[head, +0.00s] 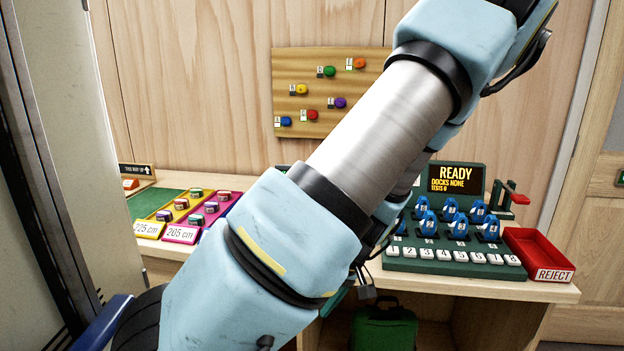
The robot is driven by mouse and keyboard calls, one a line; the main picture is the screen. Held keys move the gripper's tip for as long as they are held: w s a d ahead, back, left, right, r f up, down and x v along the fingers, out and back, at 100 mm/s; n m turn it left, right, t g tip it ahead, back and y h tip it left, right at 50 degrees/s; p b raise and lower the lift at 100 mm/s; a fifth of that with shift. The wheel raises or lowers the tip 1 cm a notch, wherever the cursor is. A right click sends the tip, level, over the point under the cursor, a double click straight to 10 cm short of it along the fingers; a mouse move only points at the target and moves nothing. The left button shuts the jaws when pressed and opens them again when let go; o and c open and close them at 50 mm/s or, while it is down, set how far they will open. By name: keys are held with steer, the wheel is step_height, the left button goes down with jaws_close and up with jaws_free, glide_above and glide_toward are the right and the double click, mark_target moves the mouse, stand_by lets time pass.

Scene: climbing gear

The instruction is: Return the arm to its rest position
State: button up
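My arm (370,130) crosses the head view from the lower left to the upper right, close to the camera. Its pale blue and silver links cover the middle of the workbench. More of my arm shows behind the front link, near the bench's front edge. A small dark grey part (366,289) below that edge may be the tip of my gripper. The rest of the gripper is hidden behind the arm, so I cannot see its fingers clearly or whether it holds anything.
The wooden bench (440,281) bears colored trays (180,232) on the left. On the right are a green station (455,267) with several blue devices, a READY display (455,178) and a red REJECT tray (537,252). A board with colored holds (325,70) hangs behind. A green case (384,328) stands below.

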steer(key=a+r+m+t+h, duration=0.1)
steer(key=a+r+m+h, duration=0.4)
steer(key=r, duration=0.7)
steer(key=shift+s+a+r+m+t+h, duration=0.3)
steer(key=shift+a+r+h, duration=0.1)
steer(key=shift+a, duration=0.4)
